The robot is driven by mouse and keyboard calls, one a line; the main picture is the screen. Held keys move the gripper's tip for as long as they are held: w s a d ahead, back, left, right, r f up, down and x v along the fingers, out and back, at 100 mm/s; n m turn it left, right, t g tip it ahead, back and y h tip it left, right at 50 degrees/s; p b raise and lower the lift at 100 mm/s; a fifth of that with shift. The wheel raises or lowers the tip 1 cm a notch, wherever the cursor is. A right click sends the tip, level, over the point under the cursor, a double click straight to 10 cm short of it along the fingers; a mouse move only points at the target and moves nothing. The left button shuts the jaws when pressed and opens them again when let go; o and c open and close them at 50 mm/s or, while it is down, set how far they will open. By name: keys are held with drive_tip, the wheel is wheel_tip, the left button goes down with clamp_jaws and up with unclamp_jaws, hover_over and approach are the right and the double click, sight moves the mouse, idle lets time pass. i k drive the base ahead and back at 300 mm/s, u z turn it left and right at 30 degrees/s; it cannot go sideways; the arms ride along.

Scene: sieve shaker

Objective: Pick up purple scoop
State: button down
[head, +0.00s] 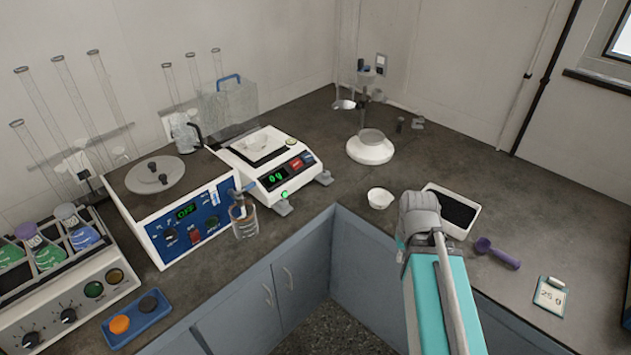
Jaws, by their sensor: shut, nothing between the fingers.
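The purple scoop (497,253) lies on the dark countertop at the right. Its round bowl points left and its handle points to the lower right. It lies just right of a white tray (430,189) of dark material, apart from it. My teal and grey arm parts rise from the bottom edge, left of the scoop, and cover part of the tray. I cannot make out my gripper's fingers in this view. Nothing covers the scoop.
A small white bowl (380,198) stands left of the tray. A card with a label (550,296) lies right of the scoop. The balance (270,160) and a glass beaker (244,222) stand further left.

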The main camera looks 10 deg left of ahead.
sight(498, 253)
drive_tip(key=z, duration=0.55)
drive_tip(key=k, duration=1.35)
drive_tip(key=z, duration=0.55)
drive_tip(key=i, duration=1)
drive_tip(key=z, duration=0.05)
